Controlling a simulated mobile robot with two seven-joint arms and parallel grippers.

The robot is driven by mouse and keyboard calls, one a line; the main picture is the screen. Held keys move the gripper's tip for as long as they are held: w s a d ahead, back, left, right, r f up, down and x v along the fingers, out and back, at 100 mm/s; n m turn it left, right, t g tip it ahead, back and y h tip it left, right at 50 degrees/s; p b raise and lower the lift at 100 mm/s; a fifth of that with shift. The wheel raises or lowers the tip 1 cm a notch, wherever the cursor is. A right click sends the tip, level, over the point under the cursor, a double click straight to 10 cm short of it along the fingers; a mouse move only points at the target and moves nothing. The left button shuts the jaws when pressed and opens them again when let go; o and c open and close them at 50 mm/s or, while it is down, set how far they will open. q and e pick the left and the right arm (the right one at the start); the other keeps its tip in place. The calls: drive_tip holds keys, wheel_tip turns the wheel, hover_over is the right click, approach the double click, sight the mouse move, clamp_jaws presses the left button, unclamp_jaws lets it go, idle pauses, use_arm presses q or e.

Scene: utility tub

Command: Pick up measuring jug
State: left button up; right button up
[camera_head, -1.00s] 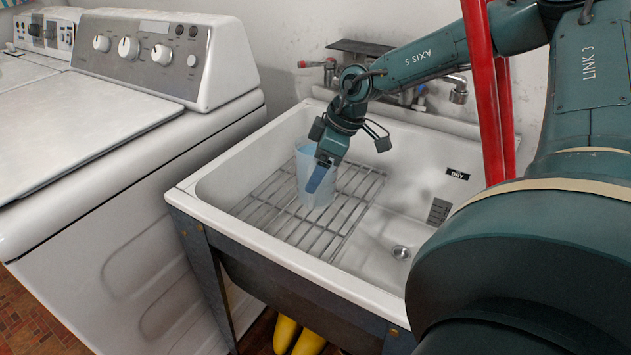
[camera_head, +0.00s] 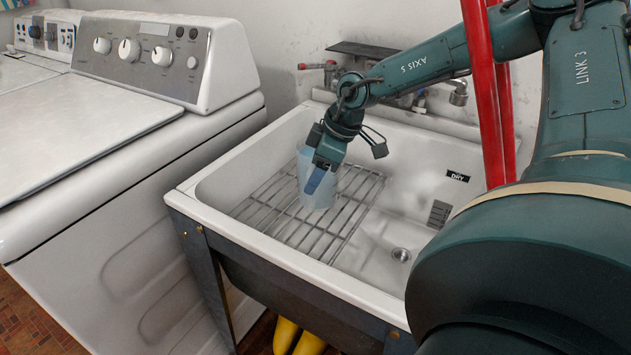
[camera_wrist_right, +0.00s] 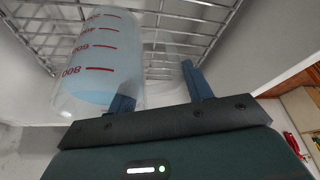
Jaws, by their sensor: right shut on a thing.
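The measuring jug (camera_head: 322,196) is a translucent pale-blue vessel over the wire rack in the white tub, at the middle of the head view. In the right wrist view the jug (camera_wrist_right: 92,58) shows red marks and numbers such as 800 and 600. My right gripper (camera_head: 314,186) reaches down to the jug and is shut on it. Its two blue fingers (camera_wrist_right: 158,88) show in the wrist view, with the jug's body beside the left one. The exact grip spot is hard to see. I cannot tell whether the jug touches the rack. My left gripper is not in view.
The tub (camera_head: 290,257) has raised walls around the wire rack (camera_head: 270,218) and a drain (camera_head: 401,254) at right. Taps (camera_head: 458,92) stand at the back. Red poles (camera_head: 490,100) rise at right. A white washing machine (camera_head: 110,200) stands at left.

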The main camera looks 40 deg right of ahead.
clamp_jaws()
drive_tip(key=shift+w+r, duration=0.1)
drive_tip(key=shift+r, duration=0.2)
